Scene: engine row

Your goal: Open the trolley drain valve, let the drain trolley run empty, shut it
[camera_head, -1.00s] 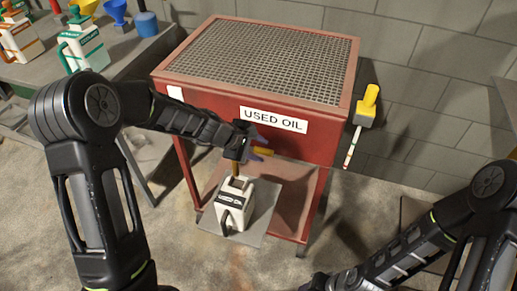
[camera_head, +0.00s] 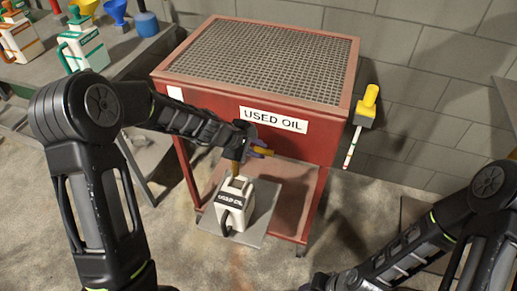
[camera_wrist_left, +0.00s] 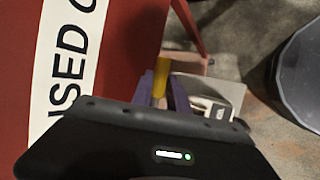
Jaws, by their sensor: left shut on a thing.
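The drain trolley (camera_head: 224,108) is a red box on legs with a grated top and a "USED OIL" label. My left gripper (camera_head: 261,151) is at its front below the label, shut on the yellow valve handle. In the left wrist view the handle (camera_wrist_left: 161,76) stands between the purple fingers. A white jug (camera_head: 231,206) stands upright under the valve, on the plate below the trolley; it shows partly in the left wrist view (camera_wrist_left: 200,101). A brownish-yellow piece shows above the jug's mouth; whether it is spout or oil I cannot tell. My right gripper's fingers are out of view.
A grey bench (camera_head: 128,58) with jugs and funnels stands at the back left. A yellow-handled dipstick-like thing (camera_head: 367,108) is at the trolley's right. A block wall is behind. The floor in front of the jug is clear.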

